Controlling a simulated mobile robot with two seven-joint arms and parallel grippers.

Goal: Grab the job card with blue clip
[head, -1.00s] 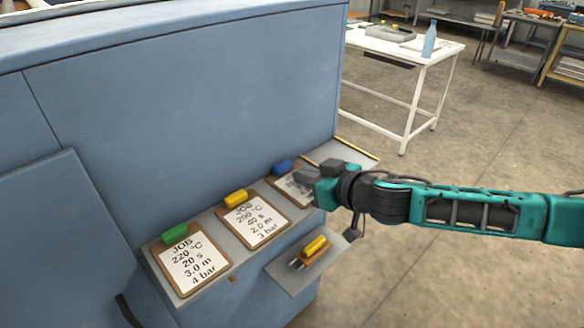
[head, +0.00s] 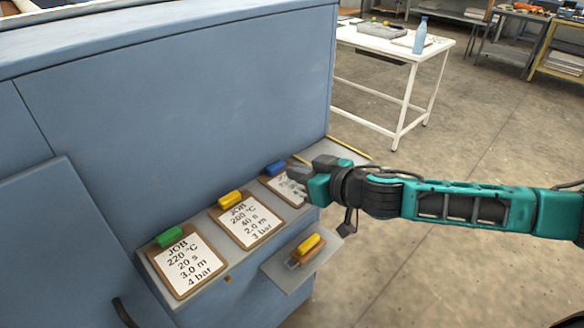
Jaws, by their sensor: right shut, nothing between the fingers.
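The job card with the blue clip (head: 275,169) is the farthest of three cards on the grey shelf along the blue machine. Its white sheet (head: 284,188) shows in part; my right gripper hides its right side and most of its print. My right gripper (head: 299,167) is shut and empty, over the right side of this card and close to the blue clip. I cannot tell whether it touches the card. My left gripper is not in view.
The card with the yellow clip (head: 245,220) and the card with the green clip (head: 188,263) lie nearer on the shelf. A small lower tray (head: 291,279) holds a yellow-handled item. The blue machine wall (head: 190,110) rises behind. A white table (head: 392,50) stands at the back.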

